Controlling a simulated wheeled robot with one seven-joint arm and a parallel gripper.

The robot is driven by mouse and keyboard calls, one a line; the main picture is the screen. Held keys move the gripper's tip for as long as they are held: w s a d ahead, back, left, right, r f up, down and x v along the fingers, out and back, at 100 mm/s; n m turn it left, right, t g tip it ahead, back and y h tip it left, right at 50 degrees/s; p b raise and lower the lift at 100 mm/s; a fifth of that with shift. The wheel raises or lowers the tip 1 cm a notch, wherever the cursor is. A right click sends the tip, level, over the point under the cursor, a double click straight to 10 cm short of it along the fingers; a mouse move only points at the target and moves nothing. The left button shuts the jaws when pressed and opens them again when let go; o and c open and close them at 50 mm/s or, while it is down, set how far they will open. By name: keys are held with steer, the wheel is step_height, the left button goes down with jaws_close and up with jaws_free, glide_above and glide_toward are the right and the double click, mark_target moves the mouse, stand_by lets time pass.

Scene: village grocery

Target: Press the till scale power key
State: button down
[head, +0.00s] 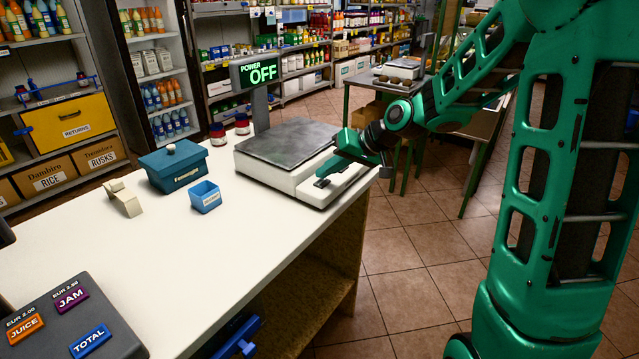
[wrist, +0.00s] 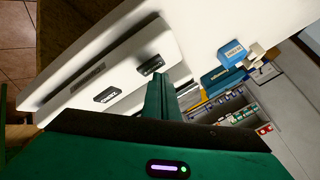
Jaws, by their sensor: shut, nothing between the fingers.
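The till scale (head: 290,157) stands on the white counter, with a dark grey weighing plate and a pale sloped front panel. Its display (head: 258,72) reads POWER OFF in green. In the wrist view the scale's panel (wrist: 75,72) carries two dark keys. One key (wrist: 107,95) lies farther left with a label too small to read surely. The other key (wrist: 152,65) lies near my fingertips; its label is not readable. My gripper (head: 324,172) is shut and empty over the scale's front panel. It also shows in the wrist view (wrist: 160,80). I cannot tell whether the fingertips touch anything.
A teal lidded box (head: 173,168), a small blue bin (head: 205,197) and a beige object (head: 125,198) stand left of the scale. Two dark jars (head: 217,133) stand behind it. A key pad (head: 70,325) sits at the near left. The middle of the counter (head: 170,255) is clear.

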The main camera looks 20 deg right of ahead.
steer(key=shift+r, duration=0.15)
steer(key=shift+r, duration=3)
steer(key=m+g+h, duration=0.1)
steer(key=g+h, duration=0.1)
steer(key=h, duration=0.1)
glide_toward(327, 183)
steer(key=s+d+f, duration=0.1)
steer(key=s+d, duration=0.4)
steer(key=s, duration=0.1)
steer(key=s+d+f+m+g+h, duration=0.1)
steer(key=s+d, duration=0.1)
steer(key=s, duration=0.7)
steer(key=s+d+f+m+g+h, duration=0.1)
steer(key=s+d+m+g, duration=0.1)
steer(key=s, duration=0.8)
steer(key=s+d+f+m+g+h, duration=0.1)
steer(key=s+d, duration=0.3)
steer(key=s, duration=0.5)
steer(key=shift+s+f+m+g, duration=0.25)
steer(key=shift+f+m+g, duration=0.15)
steer(key=shift+f+g, duration=0.15)
steer(key=shift+d, duration=0.1)
